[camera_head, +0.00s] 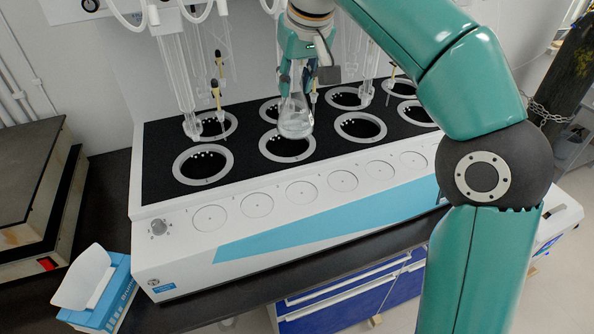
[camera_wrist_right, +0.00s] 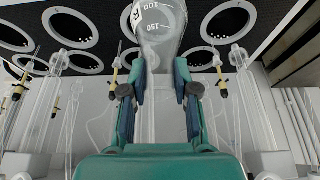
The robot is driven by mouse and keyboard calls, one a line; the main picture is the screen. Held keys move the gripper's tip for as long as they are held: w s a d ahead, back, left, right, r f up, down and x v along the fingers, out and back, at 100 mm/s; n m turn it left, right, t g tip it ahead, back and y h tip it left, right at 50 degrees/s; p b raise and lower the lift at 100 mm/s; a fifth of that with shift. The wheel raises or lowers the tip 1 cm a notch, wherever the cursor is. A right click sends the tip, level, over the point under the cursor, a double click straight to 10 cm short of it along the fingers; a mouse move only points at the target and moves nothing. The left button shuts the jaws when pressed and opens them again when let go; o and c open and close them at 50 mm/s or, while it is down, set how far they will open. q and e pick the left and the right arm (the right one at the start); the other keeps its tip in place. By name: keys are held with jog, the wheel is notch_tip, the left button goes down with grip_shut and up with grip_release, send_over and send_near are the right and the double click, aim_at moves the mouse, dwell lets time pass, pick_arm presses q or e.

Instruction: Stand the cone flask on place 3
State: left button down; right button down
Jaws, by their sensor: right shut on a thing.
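The clear cone flask (camera_head: 296,120) hangs from my right gripper (camera_head: 298,84), which is shut around its neck. In the wrist view my right gripper (camera_wrist_right: 160,80) has one finger on each side of the neck, and the flask (camera_wrist_right: 158,28) shows volume marks. In the head view the flask looks about upright, and its base overlaps the far right part of a ringed heating place (camera_head: 272,152) in the front row. I cannot tell its height above the ring. No readable number shows which ring is place 3. My left gripper is not in view.
The white distiller (camera_head: 185,262) has two rows of ringed openings in its black top (camera_head: 160,150). Glass tubes (camera_head: 180,85) and yellow-black fittings (camera_head: 216,90) hang around the back row, close to my gripper. A blue tissue box (camera_head: 105,300) stands at the front left.

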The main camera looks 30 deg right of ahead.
notch_tip(320, 180, down, 18)
jog(key=b, duration=0.4)
jog(key=shift+s+d, duration=0.45)
jog(key=c, duration=0.8)
grip_release()
jog(key=shift+f, duration=0.1)
jog(key=shift+c, duration=0.2)
jog(key=shift+r, duration=0.2)
jog(key=p+v, duration=0.1)
jog(key=v, duration=1)
jog(key=shift+s+r, duration=0.2)
jog(key=shift+r, duration=0.15)
